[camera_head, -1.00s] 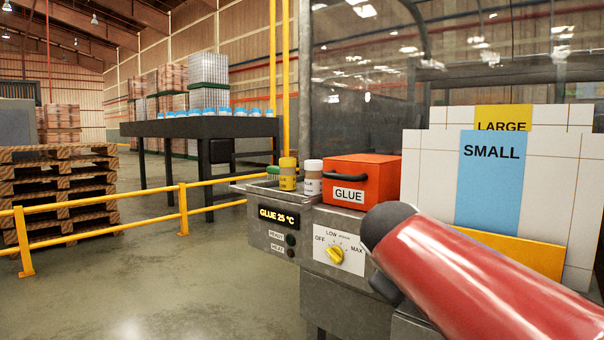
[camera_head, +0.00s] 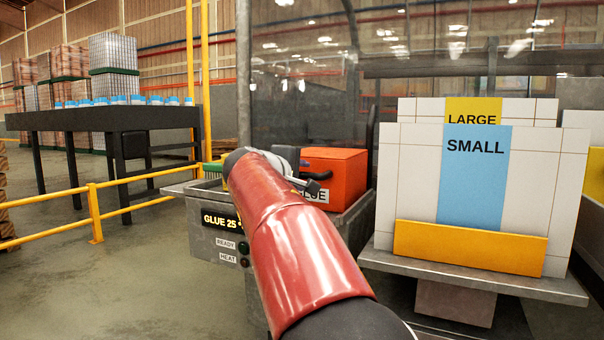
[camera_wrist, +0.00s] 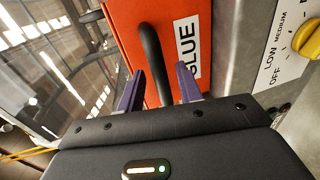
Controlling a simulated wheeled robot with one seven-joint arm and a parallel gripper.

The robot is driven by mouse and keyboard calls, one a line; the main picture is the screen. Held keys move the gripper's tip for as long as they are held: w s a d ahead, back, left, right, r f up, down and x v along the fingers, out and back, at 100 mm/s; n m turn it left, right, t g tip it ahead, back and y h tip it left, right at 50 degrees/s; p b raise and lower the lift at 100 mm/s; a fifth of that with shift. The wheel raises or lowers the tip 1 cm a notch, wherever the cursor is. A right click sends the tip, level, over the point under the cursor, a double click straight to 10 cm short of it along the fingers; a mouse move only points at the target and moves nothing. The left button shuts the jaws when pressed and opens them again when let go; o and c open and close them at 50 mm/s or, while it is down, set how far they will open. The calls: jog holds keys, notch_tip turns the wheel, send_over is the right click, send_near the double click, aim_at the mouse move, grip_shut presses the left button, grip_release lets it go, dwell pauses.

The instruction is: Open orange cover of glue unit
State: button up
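The orange cover (camera_head: 340,172) of the glue unit is closed, lying flat on top of the metal housing (camera_head: 212,246). Its black handle (camera_wrist: 153,62) runs between the two fingers of my gripper (camera_wrist: 158,88) in the wrist view. The fingers are apart, one on each side of the handle, with gaps showing; contact is not visible.
A yellow knob (camera_wrist: 306,38) sits on the unit's front. A glass guard (camera_head: 300,80) stands behind the cover. A rack with SMALL (camera_head: 475,180) and LARGE cards is at the right. A yellow rail (camera_head: 95,210) runs along the left.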

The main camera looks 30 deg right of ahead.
jog(key=shift+x, duration=0.85)
grip_shut()
